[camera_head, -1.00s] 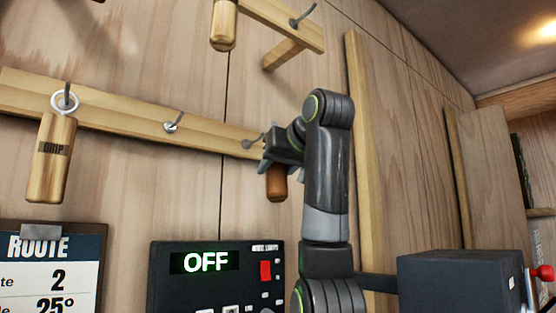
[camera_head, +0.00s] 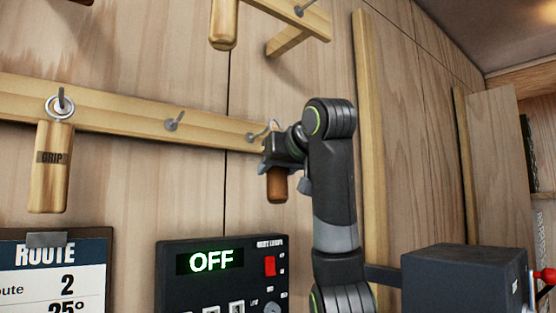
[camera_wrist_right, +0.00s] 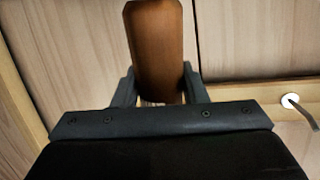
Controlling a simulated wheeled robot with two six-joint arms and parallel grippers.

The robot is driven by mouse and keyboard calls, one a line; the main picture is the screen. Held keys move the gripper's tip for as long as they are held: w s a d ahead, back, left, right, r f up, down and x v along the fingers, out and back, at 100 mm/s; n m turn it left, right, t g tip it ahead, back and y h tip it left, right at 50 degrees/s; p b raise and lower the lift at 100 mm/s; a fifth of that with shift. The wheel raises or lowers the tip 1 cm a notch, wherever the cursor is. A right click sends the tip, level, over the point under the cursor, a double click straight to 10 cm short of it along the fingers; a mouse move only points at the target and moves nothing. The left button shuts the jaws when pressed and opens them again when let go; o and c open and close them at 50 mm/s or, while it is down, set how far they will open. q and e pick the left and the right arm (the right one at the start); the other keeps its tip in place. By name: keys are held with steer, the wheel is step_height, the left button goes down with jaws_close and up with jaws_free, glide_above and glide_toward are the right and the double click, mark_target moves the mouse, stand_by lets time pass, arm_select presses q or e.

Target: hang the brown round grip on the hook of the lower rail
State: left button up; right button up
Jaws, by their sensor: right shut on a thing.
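The brown round grip (camera_head: 277,186) hangs from my right gripper (camera_head: 275,158), which is shut on its upper part. In the right wrist view the brown grip (camera_wrist_right: 157,50) sits between the two fingers (camera_wrist_right: 158,88). A thin pale loop (camera_head: 273,126) shows just above the gripper. The lower rail (camera_head: 115,115) runs across the wall. Its right hook (camera_head: 255,137) is bare and just left of my gripper; the loop appears apart from it, though depth is hard to judge. The rail's middle hook (camera_head: 173,122) is also bare. My left gripper is not in view.
A light wooden grip (camera_head: 52,168) hangs by its ring on the rail's left hook. Another grip (camera_head: 223,25) hangs from the upper rail (camera_head: 288,42). A control box reading OFF (camera_head: 220,285) and a ROUTE board (camera_head: 45,255) are below. A vertical batten (camera_head: 370,130) stands right.

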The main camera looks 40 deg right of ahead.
steer(key=shift+w+d, duration=0.1)
steer(key=shift+w, duration=0.9)
steer(key=shift+a+p+x, duration=0.2)
steer(key=shift+p+x, duration=0.1)
steer(key=shift+x, duration=0.7)
steer(key=shift+a+p+x, duration=0.2)
steer(key=shift+p+x, duration=0.1)
steer(key=shift+x, duration=0.65)
steer(key=shift+w+f, duration=0.1)
steer(key=shift+w, duration=0.05)
steer(key=o, duration=1.1)
